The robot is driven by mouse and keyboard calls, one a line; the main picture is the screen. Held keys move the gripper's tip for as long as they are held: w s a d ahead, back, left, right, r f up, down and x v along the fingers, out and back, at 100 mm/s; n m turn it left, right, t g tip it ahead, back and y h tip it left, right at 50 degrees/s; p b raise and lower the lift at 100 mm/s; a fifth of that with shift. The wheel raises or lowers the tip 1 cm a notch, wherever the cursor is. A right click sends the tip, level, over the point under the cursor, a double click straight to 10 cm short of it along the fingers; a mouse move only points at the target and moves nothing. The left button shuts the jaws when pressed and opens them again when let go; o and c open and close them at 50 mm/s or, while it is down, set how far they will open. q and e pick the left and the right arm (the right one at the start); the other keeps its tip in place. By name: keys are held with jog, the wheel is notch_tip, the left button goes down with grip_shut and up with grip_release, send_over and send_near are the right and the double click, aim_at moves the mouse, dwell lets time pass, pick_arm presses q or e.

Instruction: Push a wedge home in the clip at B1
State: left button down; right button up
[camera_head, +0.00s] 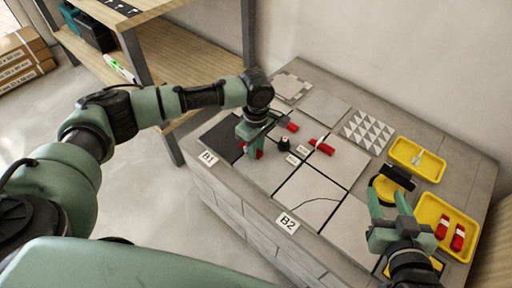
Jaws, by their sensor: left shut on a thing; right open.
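The B1 label (208,158) is on the near edge of the tiled block, beside a dark tile (218,136). My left gripper (250,152) is low over the tile joint just right of the dark tile. It is shut on a red wedge (259,154), mostly hidden by the fingers. The clip at B1 cannot be made out behind the gripper, so I cannot tell how far the wedge is in. Other red wedges lie farther back (293,127) and by a white clip (318,142).
A yellow tray (462,215) at right holds red wedges (457,238). Another yellow tray (418,150) lies behind it. A small black knob-like thing (284,144) stands on the tiles near my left gripper. The B2 label (287,222) is on the near edge. A wooden shelf (160,60) stands behind.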

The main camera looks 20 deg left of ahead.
dwell(0.4)
pick_arm(q)
jog(key=c, duration=1.2)
grip_release()
jog(key=shift+c, duration=0.2)
jog(key=shift+r, duration=0.15)
